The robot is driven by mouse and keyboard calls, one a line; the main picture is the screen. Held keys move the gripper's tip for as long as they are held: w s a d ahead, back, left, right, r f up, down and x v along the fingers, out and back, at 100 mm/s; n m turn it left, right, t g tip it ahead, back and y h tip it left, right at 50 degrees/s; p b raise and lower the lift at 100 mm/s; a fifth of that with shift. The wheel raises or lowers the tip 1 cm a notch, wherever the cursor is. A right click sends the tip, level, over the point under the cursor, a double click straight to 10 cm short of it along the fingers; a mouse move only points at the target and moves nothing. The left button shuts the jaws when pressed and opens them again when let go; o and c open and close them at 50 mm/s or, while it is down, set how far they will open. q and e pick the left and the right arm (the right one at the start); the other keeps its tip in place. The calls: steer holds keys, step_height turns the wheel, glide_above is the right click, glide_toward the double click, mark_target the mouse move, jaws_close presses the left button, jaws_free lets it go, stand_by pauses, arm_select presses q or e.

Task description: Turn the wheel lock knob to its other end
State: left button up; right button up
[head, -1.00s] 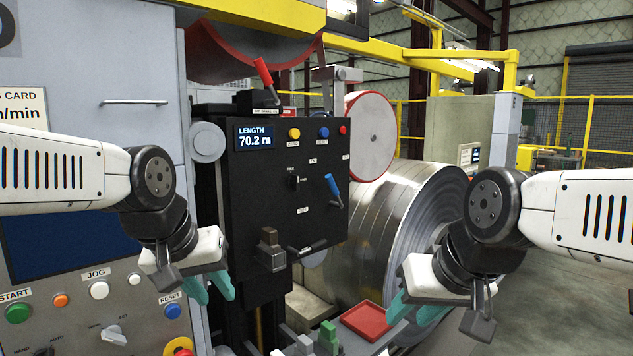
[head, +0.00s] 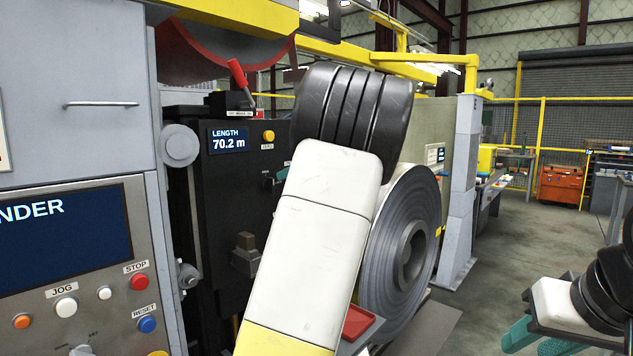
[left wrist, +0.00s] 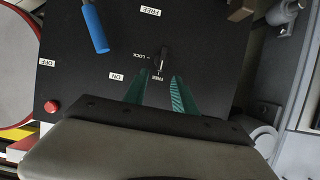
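The wheel lock knob (left wrist: 163,56) is a small black bar knob on the black panel. In the head view my left arm covers much of the panel, and only bits of the left gripper (head: 281,186) show beside the knob (head: 267,183). My right gripper (head: 533,341) is open and empty at lower right.
A blue-handled lever (left wrist: 95,27) and a red button (left wrist: 51,107) are on the same panel. The display (head: 228,140) reads LENGTH 70.2 m. A steel coil (head: 385,270) and a red tray (head: 358,322) lie right of the panel.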

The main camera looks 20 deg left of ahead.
mark_target(274, 181)
arm_select(q)
steer(key=x, duration=0.7)
steer(key=shift+a+f, duration=0.2)
steer(key=shift+a, duration=0.05)
jaws_close()
